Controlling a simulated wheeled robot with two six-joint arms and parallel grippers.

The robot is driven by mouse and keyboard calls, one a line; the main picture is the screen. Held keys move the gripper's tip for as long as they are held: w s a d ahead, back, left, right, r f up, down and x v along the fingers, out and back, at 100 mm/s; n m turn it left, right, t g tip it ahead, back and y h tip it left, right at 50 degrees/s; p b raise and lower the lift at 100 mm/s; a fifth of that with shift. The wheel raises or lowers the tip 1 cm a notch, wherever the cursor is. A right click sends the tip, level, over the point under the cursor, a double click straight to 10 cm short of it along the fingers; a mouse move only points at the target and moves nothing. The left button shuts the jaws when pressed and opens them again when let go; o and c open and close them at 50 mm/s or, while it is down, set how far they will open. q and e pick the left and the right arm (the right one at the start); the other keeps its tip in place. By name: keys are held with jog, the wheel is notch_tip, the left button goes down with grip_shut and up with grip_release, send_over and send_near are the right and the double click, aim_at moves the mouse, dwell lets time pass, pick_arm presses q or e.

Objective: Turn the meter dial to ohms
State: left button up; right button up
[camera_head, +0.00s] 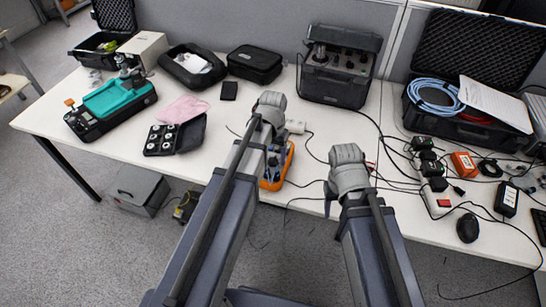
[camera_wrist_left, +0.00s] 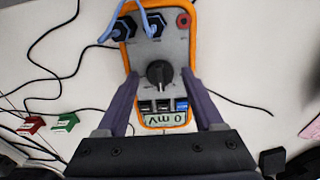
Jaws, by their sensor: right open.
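The meter (camera_wrist_left: 180,52) has a grey face and an orange rim; in the head view its orange edge (camera_head: 287,167) shows beside my left gripper, which hides much of it. Its black dial (camera_wrist_left: 159,74) is in the middle of the face in the left wrist view. The display (camera_wrist_left: 163,119) appears upside down and seems to read 0 mV. My left gripper (camera_wrist_left: 160,78) is open, its fingers apart on either side of the dial, with visible gaps. My right gripper (camera_head: 345,190) is open and empty near the table's front edge, right of the meter.
Blue leads (camera_wrist_left: 103,28) plug into the meter's sockets. Red (camera_wrist_left: 31,125) and green (camera_wrist_left: 66,122) clips lie beside it, with black cables. A black instrument case (camera_head: 340,85) stands behind. A teal device (camera_head: 115,97) is at left; a mouse (camera_head: 467,229) is at right.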

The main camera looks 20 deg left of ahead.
pick_arm(q)
grip_shut()
dwell(0.3)
jog(key=shift+m, duration=0.4)
jog(key=m, duration=0.3)
jog(key=shift+m, duration=2)
jog(key=shift+o, duration=0.7)
grip_release()
